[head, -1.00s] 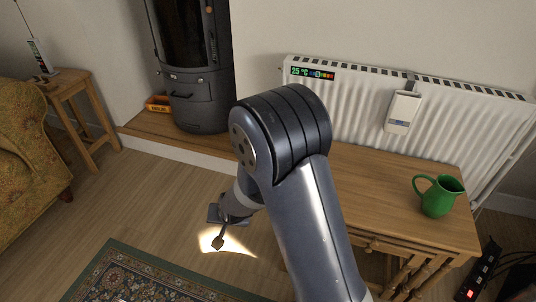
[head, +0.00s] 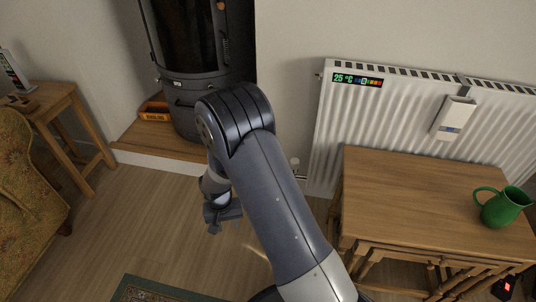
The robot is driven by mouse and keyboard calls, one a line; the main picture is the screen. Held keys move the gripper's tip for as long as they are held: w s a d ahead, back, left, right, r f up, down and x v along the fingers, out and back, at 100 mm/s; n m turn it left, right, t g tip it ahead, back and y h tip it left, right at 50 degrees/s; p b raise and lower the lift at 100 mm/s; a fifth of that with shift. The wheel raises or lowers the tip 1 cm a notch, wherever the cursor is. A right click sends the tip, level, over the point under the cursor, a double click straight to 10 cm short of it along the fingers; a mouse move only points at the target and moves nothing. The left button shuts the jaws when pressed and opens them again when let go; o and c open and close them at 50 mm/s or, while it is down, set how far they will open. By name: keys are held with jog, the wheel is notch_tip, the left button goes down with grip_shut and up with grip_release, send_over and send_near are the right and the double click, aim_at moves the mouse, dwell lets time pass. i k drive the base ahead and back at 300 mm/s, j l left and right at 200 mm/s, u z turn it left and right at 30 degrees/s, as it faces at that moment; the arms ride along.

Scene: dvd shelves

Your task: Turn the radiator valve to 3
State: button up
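The white radiator (head: 400,115) is on the wall at the right of the head view, with a temperature strip (head: 357,80) reading about 25 °C at its upper left. A small white knob, apparently the radiator valve (head: 295,162), shows low at the radiator's left end, just right of my arm's elbow. Its markings are too small to read. My gripper (head: 216,223) hangs over the wooden floor, left of and apart from the valve. It is small and partly hidden by my wrist, so its opening is unclear.
A wooden table (head: 415,190) with a green jug (head: 502,206) stands in front of the radiator. A dark stove (head: 190,60) and an orange box (head: 154,112) sit on a wooden ledge to the left. A side table (head: 45,108) and armchair (head: 28,185) are farther left. Floor between is clear.

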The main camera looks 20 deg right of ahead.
aim_at(294, 163)
jog(key=i+j+z, duration=0.2)
jog(key=i+j, duration=0.2)
jog(key=j, duration=0.2)
jog(key=i+j+z, duration=0.1)
jog(key=j, duration=0.25)
jog(key=i+j+z, duration=0.1)
jog(key=i+j, duration=0.15)
jog(key=i+j+z, duration=0.1)
jog(key=j, duration=0.35)
jog(key=i+l+z, duration=0.1)
jog(key=z, duration=0.3)
jog(key=i+l+z, duration=0.1)
jog(key=z, duration=0.25)
jog(key=i+l+z, duration=0.1)
jog(key=z, duration=0.3)
jog(key=i+z, duration=0.15)
jog(key=z, duration=0.2)
